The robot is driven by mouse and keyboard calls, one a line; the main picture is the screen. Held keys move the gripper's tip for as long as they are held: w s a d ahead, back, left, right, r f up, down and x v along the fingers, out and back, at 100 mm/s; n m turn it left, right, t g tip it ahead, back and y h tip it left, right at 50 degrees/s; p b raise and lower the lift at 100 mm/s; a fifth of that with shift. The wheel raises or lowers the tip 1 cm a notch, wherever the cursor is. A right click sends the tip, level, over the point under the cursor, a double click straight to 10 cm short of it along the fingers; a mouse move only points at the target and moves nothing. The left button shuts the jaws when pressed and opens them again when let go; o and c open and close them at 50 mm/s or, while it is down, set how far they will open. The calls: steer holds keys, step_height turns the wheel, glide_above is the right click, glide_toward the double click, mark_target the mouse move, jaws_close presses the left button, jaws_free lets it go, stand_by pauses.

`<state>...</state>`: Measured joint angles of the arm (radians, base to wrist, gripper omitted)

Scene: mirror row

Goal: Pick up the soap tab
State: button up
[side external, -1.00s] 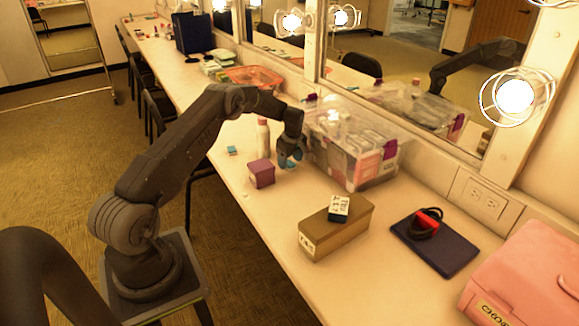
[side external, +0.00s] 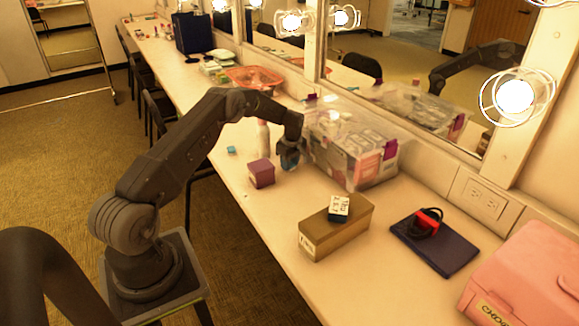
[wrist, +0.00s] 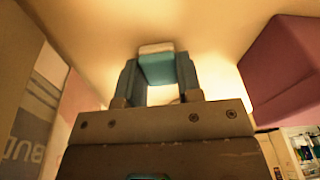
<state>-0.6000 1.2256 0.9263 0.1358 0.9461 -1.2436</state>
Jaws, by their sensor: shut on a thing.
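A small teal block with a pale top, which I take for the soap tab (wrist: 158,68), is between my gripper's two fingers (wrist: 158,80) in the wrist view. Both fingers touch its sides, and the gripper is shut on it. In the side external view my gripper (side external: 290,160) points down at the table, between the purple box and the clear bin. A bit of teal shows at its fingertips there. I cannot tell whether the block is touching the table.
The purple box (side external: 261,173) stands close left of my gripper and the clear bin (side external: 372,165) close right. A bottle (side external: 263,137) stands behind. Nearer are a brown box (side external: 325,238) with a small box (side external: 339,206) on top, and a dark flat case (side external: 450,252).

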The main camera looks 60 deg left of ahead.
steer(key=shift+r, duration=0.55)
steer(key=r, duration=0.3)
steer(key=shift+s+a+r, duration=0.25)
steer(key=shift+s+r, duration=0.1)
steer(key=shift+s, duration=0.05)
steer(key=s+a+r, duration=0.5)
steer(key=s+r, duration=0.1)
steer(key=s, duration=0.3)
steer(key=shift+s+r, duration=0.15)
steer(key=shift+s, duration=0.15)
steer(key=shift+r, duration=0.1)
